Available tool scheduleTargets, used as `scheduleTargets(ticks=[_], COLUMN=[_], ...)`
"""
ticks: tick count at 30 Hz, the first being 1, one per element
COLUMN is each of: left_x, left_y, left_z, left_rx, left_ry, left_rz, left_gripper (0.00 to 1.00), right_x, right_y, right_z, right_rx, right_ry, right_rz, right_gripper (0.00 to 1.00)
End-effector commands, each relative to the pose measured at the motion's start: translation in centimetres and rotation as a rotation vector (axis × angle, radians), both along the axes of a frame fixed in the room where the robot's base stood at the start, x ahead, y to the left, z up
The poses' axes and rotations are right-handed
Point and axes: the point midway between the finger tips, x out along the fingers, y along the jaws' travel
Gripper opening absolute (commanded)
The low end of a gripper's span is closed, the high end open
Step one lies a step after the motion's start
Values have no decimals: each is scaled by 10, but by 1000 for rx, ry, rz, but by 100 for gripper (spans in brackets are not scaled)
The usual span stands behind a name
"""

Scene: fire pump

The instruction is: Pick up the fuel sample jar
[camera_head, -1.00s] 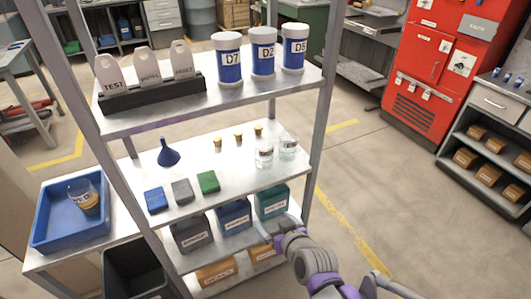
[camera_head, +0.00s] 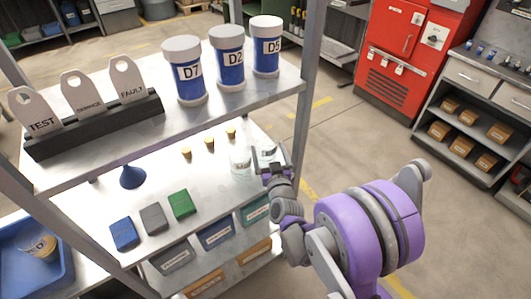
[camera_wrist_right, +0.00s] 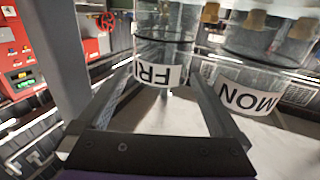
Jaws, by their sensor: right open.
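Two clear glass jars stand on the middle shelf. The jar labelled FRI (camera_wrist_right: 165,45) is the right one in the head view (camera_head: 269,150). The jar labelled MON (camera_wrist_right: 255,75) is the left one there (camera_head: 240,161). My right gripper (camera_head: 268,158) is at the shelf's right end, open. In the wrist view its fingers (camera_wrist_right: 163,78) reach toward either side of the FRI jar; contact cannot be told. Which is the fuel sample jar cannot be told. My left gripper is out of view.
The upper shelf (camera_head: 200,118) holds several tags and blue canisters (camera_head: 187,72) above the jars. A shelf post (camera_head: 303,95) stands just right of the jars.

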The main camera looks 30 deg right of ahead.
Motion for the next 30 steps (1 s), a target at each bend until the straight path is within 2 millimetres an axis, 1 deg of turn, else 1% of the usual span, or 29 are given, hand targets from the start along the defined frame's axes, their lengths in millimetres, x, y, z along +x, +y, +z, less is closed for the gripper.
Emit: scheduleTargets(ticks=[1, 7, 12, 15, 18, 24, 26, 30], left_x=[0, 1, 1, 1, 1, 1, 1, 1], left_y=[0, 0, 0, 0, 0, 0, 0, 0], left_z=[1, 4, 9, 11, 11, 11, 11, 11], left_rx=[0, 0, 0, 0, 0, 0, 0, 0], left_ry=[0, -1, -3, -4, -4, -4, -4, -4], left_rz=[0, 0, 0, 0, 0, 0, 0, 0], left_gripper=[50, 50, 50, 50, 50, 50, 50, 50], right_x=[6, 20, 46, 57, 62, 62, 62, 62], right_y=[-2, -6, -14, -17, -19, -19, -19, -19], right_z=[1, 0, 1, 1, 1, 0, 0, 0], right_rx=[-1, 1, -1, 1, 0, 0, 0, 0], right_ry=[0, 1, 0, 0, 0, 0, 0, 0], right_rz=[0, 0, 1, 1, 1, 2, 2, 2], right_gripper=[100, 100, 100, 100, 100, 100, 91, 66])
